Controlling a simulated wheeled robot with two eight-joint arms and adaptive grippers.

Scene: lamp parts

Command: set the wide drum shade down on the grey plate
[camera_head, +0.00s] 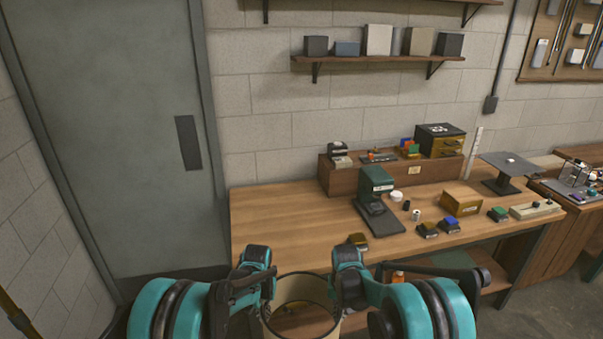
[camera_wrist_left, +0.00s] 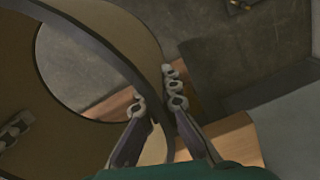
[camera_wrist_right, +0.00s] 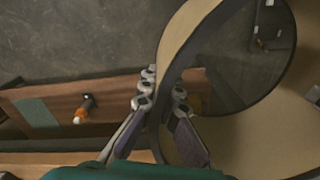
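The wide drum shade (camera_head: 267,322) is an open beige ring with a dark rim, low in the head view in front of the bench. My left gripper (camera_head: 268,288) is shut on its left wall; the left wrist view shows the wall (camera_wrist_left: 100,50) between the fingers (camera_wrist_left: 158,103). My right gripper (camera_head: 338,288) is shut on the opposite wall; the right wrist view shows the wall (camera_wrist_right: 184,40) between the fingers (camera_wrist_right: 163,100).
The wooden bench (camera_head: 265,215) is clear at its left. A dark green press (camera_head: 376,195), a yellow box (camera_head: 461,203) and several small blocks stand on it. A raised wooden riser (camera_head: 350,181) lies behind. A grey door (camera_head: 110,130) is at left.

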